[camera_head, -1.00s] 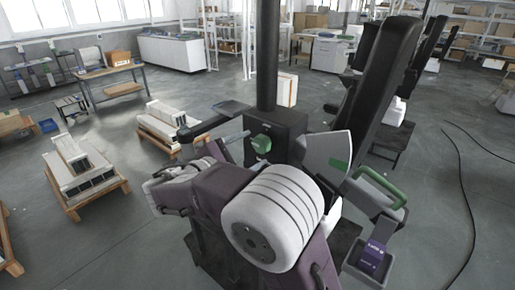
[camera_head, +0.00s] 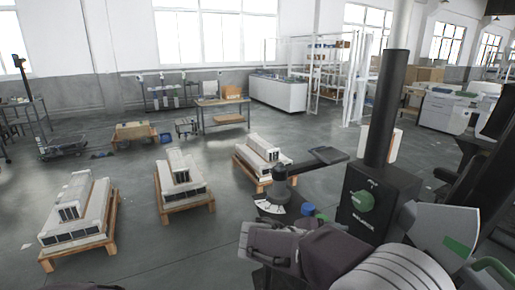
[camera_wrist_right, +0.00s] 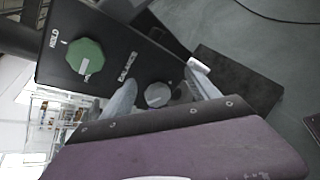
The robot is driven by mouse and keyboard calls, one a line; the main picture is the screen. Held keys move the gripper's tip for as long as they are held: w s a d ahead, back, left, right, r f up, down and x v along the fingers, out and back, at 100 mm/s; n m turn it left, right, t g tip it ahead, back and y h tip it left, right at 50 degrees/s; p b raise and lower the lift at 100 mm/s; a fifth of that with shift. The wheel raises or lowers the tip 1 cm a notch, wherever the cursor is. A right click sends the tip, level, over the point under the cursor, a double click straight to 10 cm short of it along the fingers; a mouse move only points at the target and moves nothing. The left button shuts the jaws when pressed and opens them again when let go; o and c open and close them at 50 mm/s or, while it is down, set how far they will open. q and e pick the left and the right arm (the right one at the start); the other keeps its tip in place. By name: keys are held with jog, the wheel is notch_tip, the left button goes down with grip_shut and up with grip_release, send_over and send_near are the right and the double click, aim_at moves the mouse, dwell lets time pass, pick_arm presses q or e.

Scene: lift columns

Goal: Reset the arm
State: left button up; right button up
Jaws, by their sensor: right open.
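The right wrist view shows the green knob (camera_wrist_right: 84,56) close up beside the word HOLD, and a small grey knob (camera_wrist_right: 157,95) near the word BALANCE. My right gripper (camera_wrist_right: 162,78) is open, its two grey fingers apart on either side of the grey knob; I cannot tell whether they touch it. My purple and grey arm parts fill the lower right of the head view. I cannot make out my left gripper.
Pallets with stacked pale blocks (camera_head: 80,212) (camera_head: 183,172) (camera_head: 262,156) stand on the floor at left and middle. A workbench (camera_head: 222,103) and a white counter (camera_head: 290,98) stand farther back. A flat dark arm (camera_head: 318,160) juts left of the box. Open floor lies at front left.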

jog(key=s+a+f+m+g+y, duration=0.1)
jog(key=s+a+f+m+y, duration=0.1)
jog(key=s+f+m+y, duration=0.4)
jog(key=s+a+f+m+g+y, duration=0.1)
jog(key=s+a+f+m+y, duration=0.2)
jog(key=f, duration=1.1)
jog(key=s+m+y, duration=0.3)
jog(key=m, duration=0.1)
jog(key=shift+s+a+f+m+g, duration=0.25)
jog(key=shift+s+m+g, duration=0.05)
jog(key=shift+s+g, duration=0.1)
jog(key=shift+d, duration=0.1)
